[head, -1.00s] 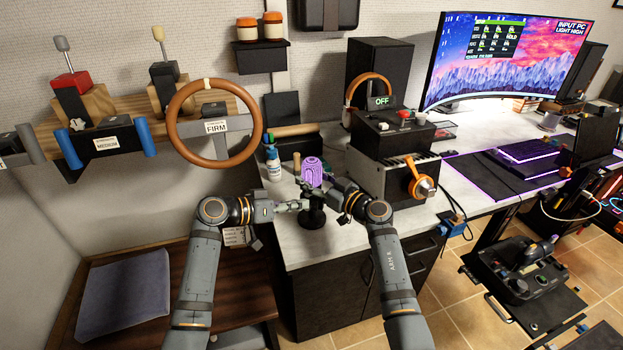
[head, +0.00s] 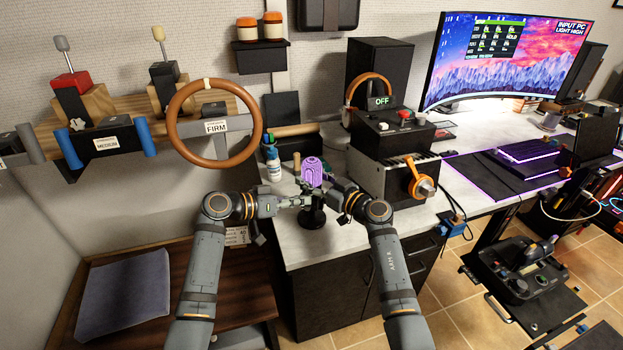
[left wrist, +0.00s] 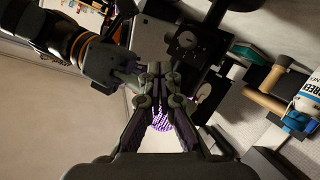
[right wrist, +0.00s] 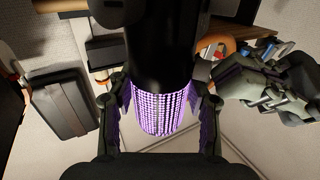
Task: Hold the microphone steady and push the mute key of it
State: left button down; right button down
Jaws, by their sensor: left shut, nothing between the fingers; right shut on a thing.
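The microphone (head: 314,172) stands upright on the desk with a glowing purple grille and a dark round base (head: 313,218). My right gripper (head: 325,188) is shut on it; in the right wrist view a finger lies on each side of the black body and purple grille (right wrist: 160,108). My left gripper (head: 304,201) is shut and empty, its tips close beside the microphone's lower body. Whether they touch it I cannot tell. In the left wrist view the closed fingertips (left wrist: 160,70) show with the purple grille (left wrist: 161,122) behind. The mute key cannot be made out.
A dark control box with an orange-handled lever (head: 420,186) stands close on the right. A steering wheel (head: 215,123) hangs above left. Bare desk (head: 345,245) lies in front of the microphone.

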pick_arm(q)
jog(key=shift+w, duration=0.15)
dwell(0.5)
jog(key=shift+w+d, duration=0.15)
jog(key=shift+w, duration=0.15)
jog(key=shift+s, duration=0.4)
jog(key=s+a, duration=0.2)
jog(key=s, duration=0.3)
jog(key=shift+s, duration=0.4)
